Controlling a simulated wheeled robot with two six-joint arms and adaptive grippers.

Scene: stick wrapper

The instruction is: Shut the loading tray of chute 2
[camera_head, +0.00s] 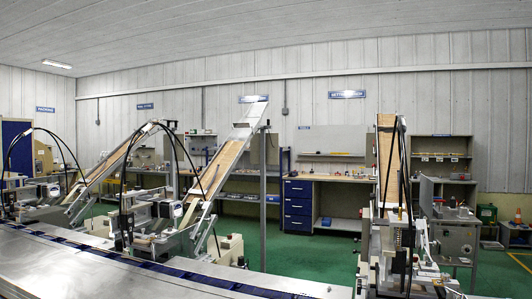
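Three sloping chutes with tan beds stand along the machine line: a left one (105,163), a middle one (217,172) and a right one (388,160). I cannot read a number on any of them, so I cannot tell for certain which is chute 2. A pale metal tray-like section (250,114) sits at the raised upper end of the middle chute, tilted along its slope. I cannot tell whether it is open or shut. Neither of my grippers is in view.
A long grey conveyor (90,268) with a dark blue strip crosses the front. Black hoses (150,132) arch over the machines. A workbench with blue drawers (298,204) stands behind. Green floor (300,252) shows between the middle and right chutes.

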